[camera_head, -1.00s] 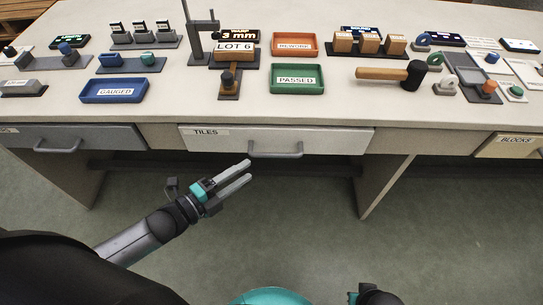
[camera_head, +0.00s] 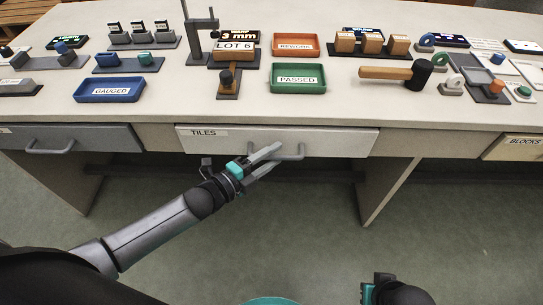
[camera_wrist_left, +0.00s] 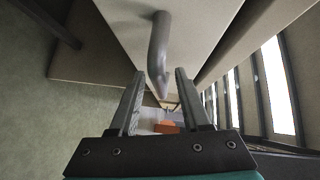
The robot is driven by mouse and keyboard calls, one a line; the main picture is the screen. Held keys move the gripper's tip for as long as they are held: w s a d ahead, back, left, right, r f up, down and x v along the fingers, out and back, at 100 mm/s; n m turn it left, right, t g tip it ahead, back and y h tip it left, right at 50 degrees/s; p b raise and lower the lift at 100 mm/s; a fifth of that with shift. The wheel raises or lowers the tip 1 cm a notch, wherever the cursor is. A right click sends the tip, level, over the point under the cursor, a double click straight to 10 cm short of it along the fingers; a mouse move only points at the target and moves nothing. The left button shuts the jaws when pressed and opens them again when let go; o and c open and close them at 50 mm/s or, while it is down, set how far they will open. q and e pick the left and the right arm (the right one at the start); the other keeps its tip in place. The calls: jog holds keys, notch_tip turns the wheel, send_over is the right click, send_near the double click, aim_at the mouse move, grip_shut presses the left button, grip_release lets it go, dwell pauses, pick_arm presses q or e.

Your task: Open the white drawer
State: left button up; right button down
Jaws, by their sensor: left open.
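The white drawer (camera_head: 345,142), labelled TILES, is closed in the middle of the bench front in the head view. Its grey bar handle (camera_head: 301,153) shows to the right of my left gripper's tips. My left gripper (camera_head: 272,157) is open in front of the drawer, with its fingers at the handle's left part. In the left wrist view, the handle (camera_wrist_left: 158,55) lies ahead and between the two open fingers (camera_wrist_left: 157,95); contact cannot be told. My right gripper (camera_head: 385,290) shows only in part at the bottom edge, with its fingers hidden.
A grey drawer (camera_head: 75,138) is at the left and a cream BLOCKS drawer (camera_head: 515,148) at the right. The bench top (camera_head: 190,108) holds trays, blocks and a mallet (camera_head: 400,74). The floor in front is clear.

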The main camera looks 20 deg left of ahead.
pick_arm(q)
jog(key=shift+c, duration=0.3)
grip_shut()
dwell(1.1)
